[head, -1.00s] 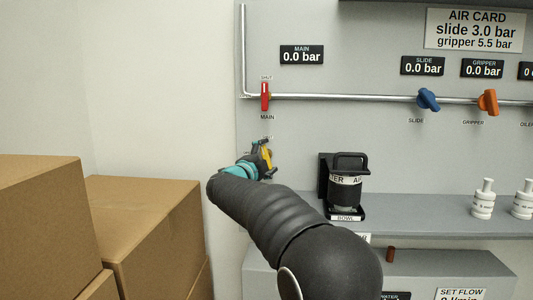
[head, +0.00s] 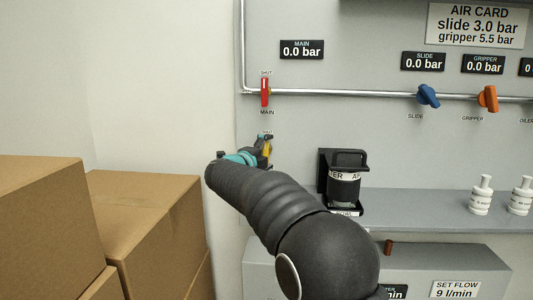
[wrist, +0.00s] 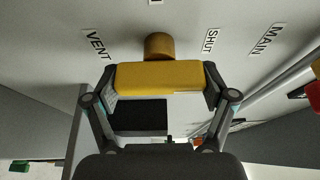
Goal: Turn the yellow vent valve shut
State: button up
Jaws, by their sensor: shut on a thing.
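The yellow vent valve handle (wrist: 158,77) is a thick bar on a round yellow hub (wrist: 159,46) on the grey panel. In the wrist view it lies across between the two fingers of my gripper (wrist: 158,84), which touch its ends. The VENT label (wrist: 96,45) is to the left of the hub and the SHUT label (wrist: 211,40) to the right. In the head view the yellow handle (head: 267,147) looks close to upright, below a small SHUT label (head: 267,132). My gripper (head: 265,151) and arm partly hide it there.
The red main valve (head: 265,92) is on the pipe just above. The blue slide valve (head: 428,96) and orange gripper valve (head: 488,99) are farther right. A black bowl unit (head: 344,180) stands on the shelf to the right. Cardboard boxes (head: 150,220) fill the lower left.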

jog(key=o, duration=1)
jog(key=v, duration=1.2)
